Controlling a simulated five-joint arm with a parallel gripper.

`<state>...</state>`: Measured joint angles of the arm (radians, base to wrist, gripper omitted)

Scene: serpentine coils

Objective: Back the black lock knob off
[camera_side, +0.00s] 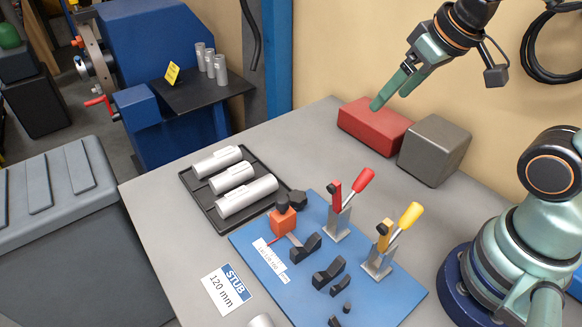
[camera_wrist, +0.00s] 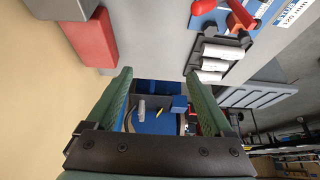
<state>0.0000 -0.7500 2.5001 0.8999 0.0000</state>
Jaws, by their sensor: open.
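The black lock knob (camera_side: 297,198) is a small dark piece beside the orange block (camera_side: 284,221), at the left back edge of the blue fixture plate (camera_side: 345,290) in the side view. Another dark round piece (camera_side: 282,202) sits on top of the orange block, so which of the two is the lock knob is not certain. My gripper (camera_side: 390,100) is open and empty, high above the back of the table near the red box, well apart from the knob. In the wrist view my gripper (camera_wrist: 158,76) has its green fingers spread with nothing between them.
A red box (camera_side: 372,127) and a grey box (camera_side: 435,150) stand at the table's back. A red-handled clamp (camera_side: 340,215) and a yellow-handled clamp (camera_side: 380,260) rise from the plate. A black tray (camera_side: 205,210) holds three grey cylinders. A 120 mm label (camera_side: 226,290) lies in front.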

